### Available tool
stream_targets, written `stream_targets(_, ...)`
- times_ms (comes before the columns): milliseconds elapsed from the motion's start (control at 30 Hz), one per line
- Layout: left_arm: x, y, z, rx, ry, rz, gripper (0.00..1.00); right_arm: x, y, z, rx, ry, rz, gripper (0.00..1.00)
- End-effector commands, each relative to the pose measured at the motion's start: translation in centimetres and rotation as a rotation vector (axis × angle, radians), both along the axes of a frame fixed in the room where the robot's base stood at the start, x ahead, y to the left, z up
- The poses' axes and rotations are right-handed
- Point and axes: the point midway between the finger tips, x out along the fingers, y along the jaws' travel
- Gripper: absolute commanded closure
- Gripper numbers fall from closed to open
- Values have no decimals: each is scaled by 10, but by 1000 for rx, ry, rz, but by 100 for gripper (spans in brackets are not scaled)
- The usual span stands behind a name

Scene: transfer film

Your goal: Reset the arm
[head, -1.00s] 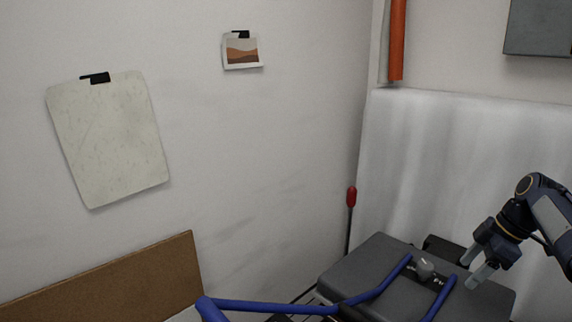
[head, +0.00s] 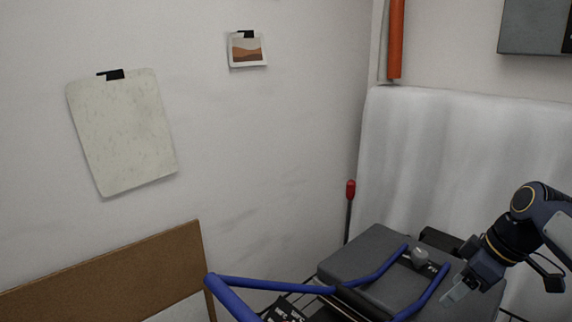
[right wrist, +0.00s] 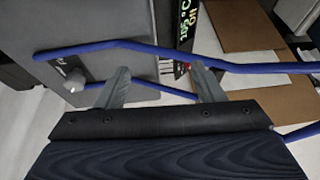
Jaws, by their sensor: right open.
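My right gripper (head: 454,293) is at the lower right of the head view, its arm coming in from the right edge. It is beside the right end of the dark grey box-shaped machine (head: 352,262) with blue rails. A blue rail (right wrist: 125,46) passes beyond the fingertips there. My left gripper is in neither view.
The machine carries a grey knob (head: 419,255) and a blue rail (head: 272,285). A brown board (head: 110,268) stands at lower left. A red-handled tool (head: 350,190) leans in the corner. A white sheet (head: 460,150) hangs behind the machine.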

Motion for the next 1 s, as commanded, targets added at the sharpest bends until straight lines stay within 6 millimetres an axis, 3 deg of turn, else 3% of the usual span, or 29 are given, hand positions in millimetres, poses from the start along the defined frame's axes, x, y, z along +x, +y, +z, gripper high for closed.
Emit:
stream_targets(167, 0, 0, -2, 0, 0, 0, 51, -63, 58, -11, 65, -2, -239, 38)
stream_targets(300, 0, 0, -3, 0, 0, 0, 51, -120, 103, -43, 166, 3, -467, 38)
stream_targets(500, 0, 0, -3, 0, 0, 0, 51, -173, 142, -92, 298, 23, -687, 38)
stream_targets(667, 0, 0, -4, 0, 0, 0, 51, -186, 153, -108, 344, 35, -754, 38)
stream_targets(1000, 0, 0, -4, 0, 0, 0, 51, -186, 153, -108, 344, 35, -754, 38)
